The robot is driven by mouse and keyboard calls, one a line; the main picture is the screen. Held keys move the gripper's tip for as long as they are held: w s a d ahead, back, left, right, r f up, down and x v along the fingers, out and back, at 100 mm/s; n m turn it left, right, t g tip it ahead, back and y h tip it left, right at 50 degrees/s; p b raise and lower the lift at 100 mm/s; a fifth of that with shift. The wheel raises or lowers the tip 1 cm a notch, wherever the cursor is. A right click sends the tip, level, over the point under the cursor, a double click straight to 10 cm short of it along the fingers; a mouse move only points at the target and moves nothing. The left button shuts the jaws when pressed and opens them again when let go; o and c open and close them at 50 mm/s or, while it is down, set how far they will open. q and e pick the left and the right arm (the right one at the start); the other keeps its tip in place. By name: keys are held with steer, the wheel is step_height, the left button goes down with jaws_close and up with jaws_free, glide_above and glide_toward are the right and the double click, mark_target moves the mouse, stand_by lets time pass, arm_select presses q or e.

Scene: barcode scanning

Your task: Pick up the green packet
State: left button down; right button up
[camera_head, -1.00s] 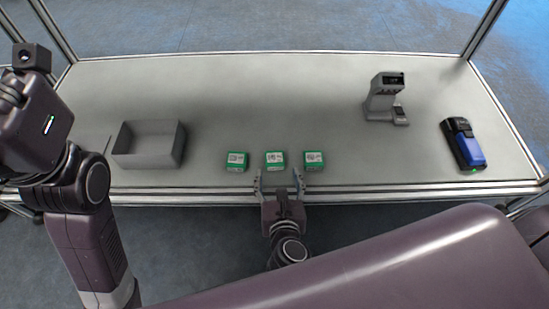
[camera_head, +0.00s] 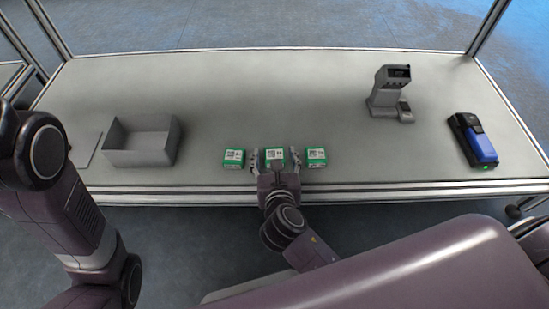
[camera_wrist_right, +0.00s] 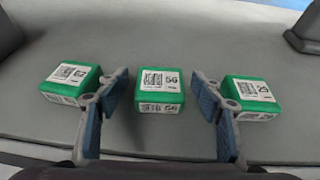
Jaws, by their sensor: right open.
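Three green packets with white barcode labels stand in a row near the table's front edge: a left one (camera_head: 234,158), a middle one (camera_head: 274,155) and a right one (camera_head: 316,157). In the right wrist view, the middle packet (camera_wrist_right: 160,88) sits ahead of and between the open fingers, with the left packet (camera_wrist_right: 70,82) and right packet (camera_wrist_right: 252,96) outside them. My right gripper (camera_head: 275,160) is open and empty, its fingers on either side of the middle packet's near part. My left arm shows at the left, but its gripper is out of view.
A grey open bin (camera_head: 142,150) stands on the table (camera_head: 260,95) at the left, beside a thin flat plate (camera_head: 86,149). A grey scanner stand (camera_head: 388,92) and a blue-black device (camera_head: 472,140) are at the right. The table behind the packets is clear.

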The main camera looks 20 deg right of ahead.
steer(key=shift+c, duration=0.7)
steer(key=c, duration=1)
steer(key=shift+c, duration=1.2)
steer(key=shift+r, duration=0.2)
